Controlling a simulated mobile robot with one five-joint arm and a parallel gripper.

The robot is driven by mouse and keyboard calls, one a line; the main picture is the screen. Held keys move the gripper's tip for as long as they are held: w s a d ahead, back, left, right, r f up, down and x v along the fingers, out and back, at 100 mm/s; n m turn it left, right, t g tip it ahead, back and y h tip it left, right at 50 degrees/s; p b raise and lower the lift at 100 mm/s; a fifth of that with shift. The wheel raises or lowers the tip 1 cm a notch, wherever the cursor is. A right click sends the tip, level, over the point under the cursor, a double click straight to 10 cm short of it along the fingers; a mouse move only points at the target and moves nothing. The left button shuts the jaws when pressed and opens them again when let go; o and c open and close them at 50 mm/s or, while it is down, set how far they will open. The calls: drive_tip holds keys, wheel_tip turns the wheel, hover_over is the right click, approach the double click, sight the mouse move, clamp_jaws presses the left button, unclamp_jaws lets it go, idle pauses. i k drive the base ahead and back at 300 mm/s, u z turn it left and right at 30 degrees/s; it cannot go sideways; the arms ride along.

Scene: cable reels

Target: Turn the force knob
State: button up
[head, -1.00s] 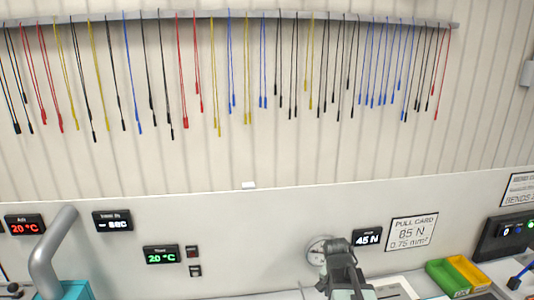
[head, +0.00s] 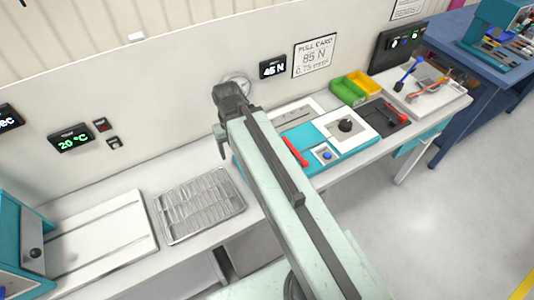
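The black knob (head: 345,126) stands on a white square plate (head: 328,117) on the teal unit at the bench, right of my arm. I take it as the force knob. Its pointer angle is too small to read. A display on the wall (head: 273,68) reads 45 N. The pull card (head: 314,55) beside it reads 85 N and 0.75 mm². My arm reaches up across the middle of the view, left of the knob and apart from it in the picture. My gripper (head: 221,146) is a small dark shape by the arm's far end, and its fingers are not clear.
A red handle (head: 294,151) and a blue button (head: 327,155) lie close to the knob. Green (head: 347,92) and yellow (head: 362,82) bins stand behind. A wire-filled tray (head: 200,206) lies left of my arm. A round dial (head: 237,80) is partly hidden behind my arm.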

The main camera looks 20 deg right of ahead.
sight(345, 125)
drive_tip(key=u, duration=1.05)
drive_tip(key=k, duration=1.35)
drive_tip(key=z, duration=0.25)
drive_tip(key=i, duration=1)
drive_tip(key=z, duration=0.05)
